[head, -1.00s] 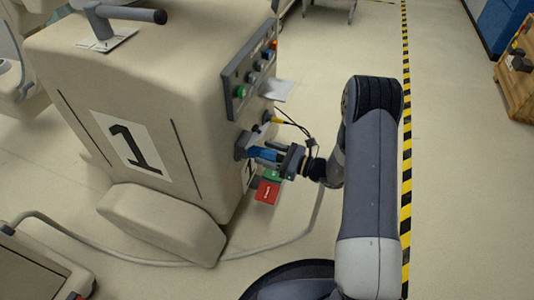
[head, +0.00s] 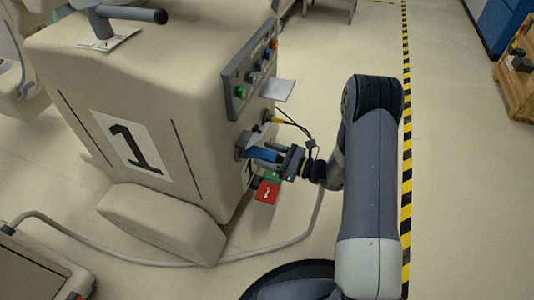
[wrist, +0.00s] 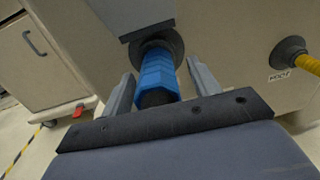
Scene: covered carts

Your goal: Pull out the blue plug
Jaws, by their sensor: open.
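The blue plug (head: 264,154) sits in a dark round socket on the side of the cart marked 1 (head: 185,95). In the wrist view the blue plug (wrist: 158,74) is seated at the socket (wrist: 155,45), with a dark lower end towards me. My gripper (head: 272,153) is at the plug. In the wrist view my gripper (wrist: 160,85) is open, with one grey finger on each side of the plug. A gap shows between the plug and each finger.
A yellow plug (wrist: 307,64) sits in another socket to the right, above a small label. A red tag (head: 267,191) hangs below my gripper. A panel with coloured buttons (head: 250,75) is above it. A grey cable (head: 290,243) lies on the floor.

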